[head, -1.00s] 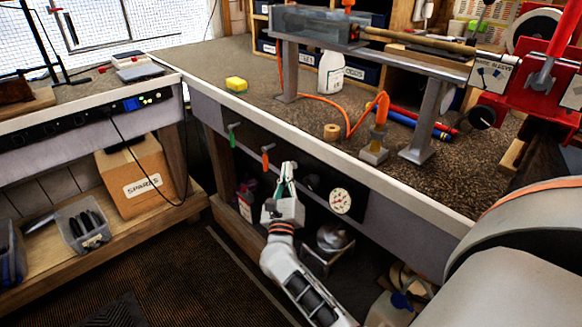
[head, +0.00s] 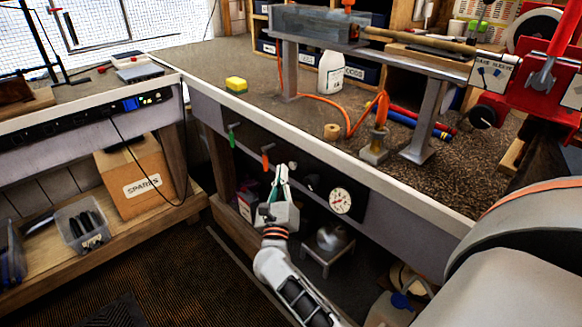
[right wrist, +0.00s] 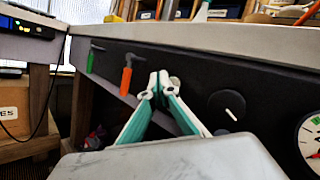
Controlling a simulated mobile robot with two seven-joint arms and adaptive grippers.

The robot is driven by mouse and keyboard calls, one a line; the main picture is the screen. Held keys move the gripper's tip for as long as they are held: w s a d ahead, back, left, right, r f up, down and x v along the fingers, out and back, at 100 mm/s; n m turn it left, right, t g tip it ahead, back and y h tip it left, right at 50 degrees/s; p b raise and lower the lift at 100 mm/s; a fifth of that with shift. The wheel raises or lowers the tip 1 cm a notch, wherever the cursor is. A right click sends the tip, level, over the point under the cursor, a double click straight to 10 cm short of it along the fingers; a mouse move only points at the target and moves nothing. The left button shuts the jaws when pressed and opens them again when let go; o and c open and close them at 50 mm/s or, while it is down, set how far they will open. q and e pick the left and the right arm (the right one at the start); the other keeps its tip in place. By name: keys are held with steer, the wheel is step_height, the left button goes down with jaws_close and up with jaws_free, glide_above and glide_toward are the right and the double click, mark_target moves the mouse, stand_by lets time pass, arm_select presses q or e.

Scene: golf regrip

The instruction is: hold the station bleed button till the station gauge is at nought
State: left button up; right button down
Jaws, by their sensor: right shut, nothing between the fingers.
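The station gauge (head: 341,201) is a round white dial on the dark panel under the bench edge. It also shows, cut off by the right edge, in the right wrist view (right wrist: 312,142); I cannot read its needle surely. A small pale round knob (head: 292,165), possibly the bleed button, shows just right of my right gripper's tips. My right gripper (head: 280,171) is shut and empty in front of the panel. In the right wrist view its tips (right wrist: 160,82) partly cover a dark round fitting; I cannot tell whether they touch it. My left gripper is not in view.
A green lever (head: 231,136) and an orange lever (head: 266,160) hang left of my right gripper. A black knob (head: 311,183) sits between it and the gauge. The bench edge overhangs above. A metal vessel (head: 330,238) stands below on a small stand.

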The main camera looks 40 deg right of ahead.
steer(key=shift+s+a, duration=0.2)
steer(key=shift+a, duration=2.3)
